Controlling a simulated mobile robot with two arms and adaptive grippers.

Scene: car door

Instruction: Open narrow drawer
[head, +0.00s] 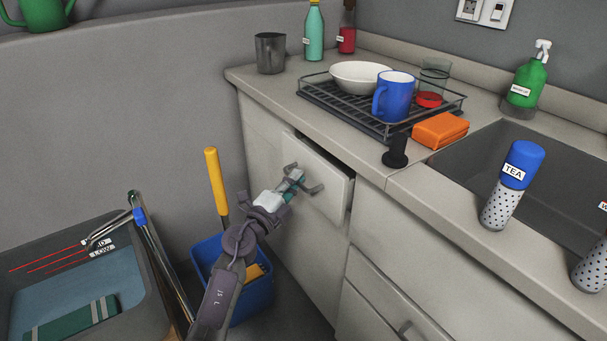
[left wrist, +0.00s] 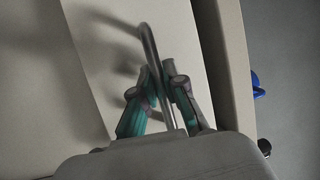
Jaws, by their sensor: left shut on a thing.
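The narrow drawer (head: 325,185) is in the cabinet under the counter in the head view. Its front stands out a little from the cabinet, with a dark gap along its top and right edge. My left gripper (head: 296,178) is at the drawer's handle (head: 312,188) and is shut on it. In the left wrist view the gripper's fingers (left wrist: 163,90) close around the grey bar handle (left wrist: 150,45), in front of the pale drawer front (left wrist: 105,50). My right gripper is not in view.
A blue bucket (head: 240,300) with a yellow-handled tool (head: 215,180) stands on the floor below the drawer. A grey bin (head: 60,235) is at the left. The counter holds a dish rack (head: 350,118), a blue mug (head: 394,98) and an orange sponge (head: 440,130) beside the sink (head: 540,165).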

